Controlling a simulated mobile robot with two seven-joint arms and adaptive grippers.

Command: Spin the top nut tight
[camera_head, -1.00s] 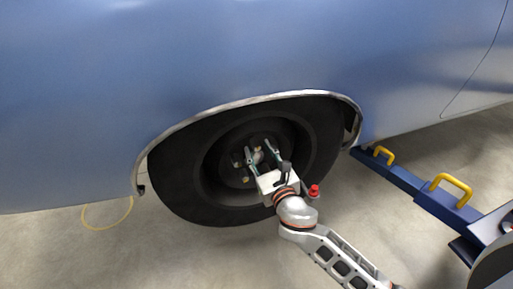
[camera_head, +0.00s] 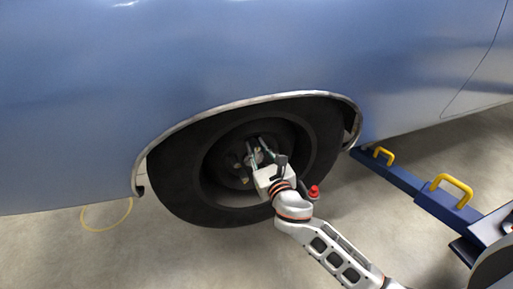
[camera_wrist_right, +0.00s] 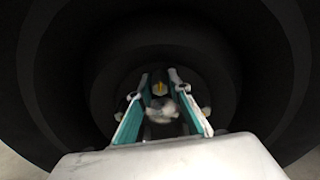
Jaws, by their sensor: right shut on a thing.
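The wheel (camera_head: 185,185) sits in the arch of the blue car, with its hub in the dark middle. My right gripper (camera_head: 254,145) reaches into the wheel from below right, its fingertips at the upper part of the hub. In the right wrist view the gripper (camera_wrist_right: 158,78) is shut on the top nut (camera_wrist_right: 160,88), a small yellowish piece between the fingertips. The pale hub centre (camera_wrist_right: 161,111) lies just below it, between the fingers. Other nuts show dimly at the sides. The thread behind the top nut is hidden. My left gripper is not in view.
The blue car body (camera_head: 250,50) hangs over the wheel, and the arch rim (camera_head: 250,98) curves close above it. A blue lift arm (camera_head: 405,178) with yellow handles lies at the right. A yellow hose (camera_head: 107,228) lies on the floor at left. Floor below the wheel is clear.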

